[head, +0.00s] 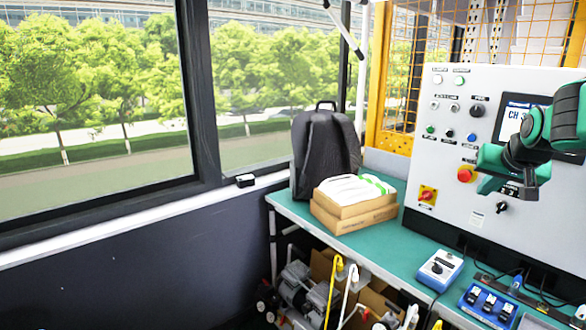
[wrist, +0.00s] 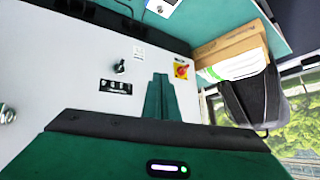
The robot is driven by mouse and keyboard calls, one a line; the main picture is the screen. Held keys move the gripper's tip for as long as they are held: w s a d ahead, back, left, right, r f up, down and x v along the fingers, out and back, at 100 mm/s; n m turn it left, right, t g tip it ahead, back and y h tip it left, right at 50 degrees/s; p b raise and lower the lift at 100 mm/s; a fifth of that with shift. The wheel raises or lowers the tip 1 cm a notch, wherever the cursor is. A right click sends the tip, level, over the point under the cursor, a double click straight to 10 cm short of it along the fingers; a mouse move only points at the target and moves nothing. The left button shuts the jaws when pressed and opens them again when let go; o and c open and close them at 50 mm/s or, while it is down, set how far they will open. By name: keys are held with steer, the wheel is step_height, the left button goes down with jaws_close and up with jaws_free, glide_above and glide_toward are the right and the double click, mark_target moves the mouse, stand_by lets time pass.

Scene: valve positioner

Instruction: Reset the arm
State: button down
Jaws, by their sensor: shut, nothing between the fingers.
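My gripper (head: 489,184) is in front of the lower left part of the white control panel (head: 447,139) in the head view, with my green and black arm reaching in from the right edge. In the wrist view, my gripper's green fingers (wrist: 160,98) are together with nothing between them. The panel (wrist: 60,55) fills the left of that view. A black rotary knob (wrist: 120,67) and a red-on-yellow switch (wrist: 182,69) show on either side of the fingers. The gripper appears apart from the panel. My arm hides part of the panel's display (head: 513,118).
A green-topped bench (head: 385,252) carries a dark backpack (head: 325,150), cardboard boxes (head: 352,215) with a white package on top, a blue-and-white device (head: 440,270) and a blue switch box (head: 487,303). An orange mesh fence (head: 403,70) stands behind the panel. A window is at the left.

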steer(key=s+a+f+g+y, duration=0.1)
steer(key=s+f, duration=0.4)
steer(key=s, duration=0.6)
steer(key=s+a+f+g+y, duration=0.1)
steer(key=s+a+f+g, duration=0.3)
steer(key=s, duration=0.7)
steer(key=s+a+f+g+y, duration=0.1)
steer(key=s+a+f+g, duration=0.1)
steer(key=s+f, duration=0.4)
steer(key=s+g, duration=0.1)
steer(key=s, duration=0.4)
steer(key=shift+a+m+g, duration=0.3)
steer(key=shift+a, duration=0.05)
steer(key=shift+w+f, duration=0.3)
steer(key=shift+w, duration=0.35)
